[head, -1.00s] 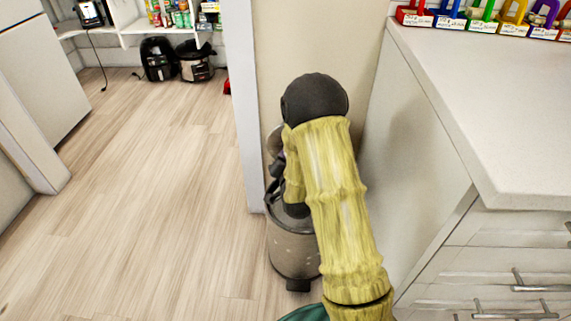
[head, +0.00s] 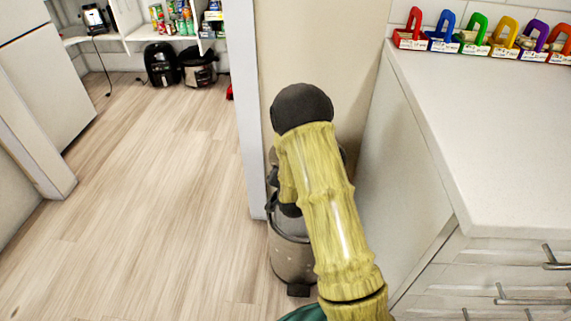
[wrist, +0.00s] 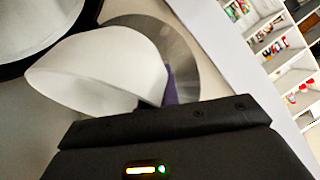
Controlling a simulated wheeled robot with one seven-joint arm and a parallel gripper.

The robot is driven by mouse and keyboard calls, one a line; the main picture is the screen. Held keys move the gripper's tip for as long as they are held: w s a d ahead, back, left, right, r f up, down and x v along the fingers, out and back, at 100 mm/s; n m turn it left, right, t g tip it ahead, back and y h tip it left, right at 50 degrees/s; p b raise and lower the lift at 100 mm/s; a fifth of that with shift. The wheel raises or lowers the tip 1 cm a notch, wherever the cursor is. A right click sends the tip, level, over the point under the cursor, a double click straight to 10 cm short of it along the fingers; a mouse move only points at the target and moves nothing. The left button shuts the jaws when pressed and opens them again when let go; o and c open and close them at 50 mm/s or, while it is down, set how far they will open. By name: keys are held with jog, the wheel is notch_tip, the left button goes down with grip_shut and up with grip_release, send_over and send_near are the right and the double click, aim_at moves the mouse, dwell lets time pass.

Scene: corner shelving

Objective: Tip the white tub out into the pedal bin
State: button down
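The pedal bin (head: 292,258) stands on the floor against the end of the wall, left of the counter, partly hidden behind my arm in the head view. In the wrist view, the white tub (wrist: 100,68) is tilted on its side right in front of my gripper (wrist: 165,120), which seems shut on its edge; the fingertips are hidden. A round pale opening with a dark rim, apparently the bin's mouth (wrist: 40,25), lies at the upper left beyond the tub. A brushed-metal disc, likely the bin's lid (wrist: 185,50), is behind the tub.
The white counter (head: 480,130) with coloured-handled boxes (head: 470,35) stands to the right, its drawers facing front. The wall end (head: 252,110) rises beside the bin. The wooden floor (head: 150,210) at left is clear, back to black appliances (head: 180,65) under shelves.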

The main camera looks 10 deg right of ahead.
jog(key=shift+w+a+f+n+g+h+p, duration=0.2)
jog(key=shift+g+p, duration=0.45)
jog(key=shift+p, duration=0.65)
jog(key=shift+w+r+n+g+h+p, duration=0.1)
jog(key=shift+w+r+n+g+p, duration=0.15)
jog(key=shift+g+p, duration=0.8)
jog(key=shift+w+a+f+n+g+h+p, duration=0.15)
jog(key=shift+w+g+p, duration=0.15)
jog(key=shift+p, duration=1.3)
jog(key=g+p, duration=0.1)
jog(key=p, duration=0.1)
jog(key=g+p, duration=0.1)
jog(key=s+f+n+g+h+p, duration=0.1)
jog(key=p, duration=0.1)
jog(key=shift+d+p, duration=0.25)
jog(key=shift+p, duration=0.1)
jog(key=shift+s+d+f+g+h+p, duration=0.15)
jog(key=shift+f+g+p, duration=0.15)
jog(key=shift+g, duration=0.2)
jog(key=shift+w+a+f+g+h+p, duration=0.1)
jog(key=shift+f+g+p, duration=0.05)
jog(key=shift+g+p, duration=0.3)
jog(key=shift+s+d+f+n+g+h, duration=0.15)
jog(key=shift+f+n+g, duration=0.1)
jog(key=shift+g, duration=0.3)
jog(key=shift+s+f+n+g+h, duration=0.15)
jog(key=shift+n+g, duration=0.1)
jog(key=shift+g, duration=0.25)
jog(key=shift+d+r, duration=0.1)
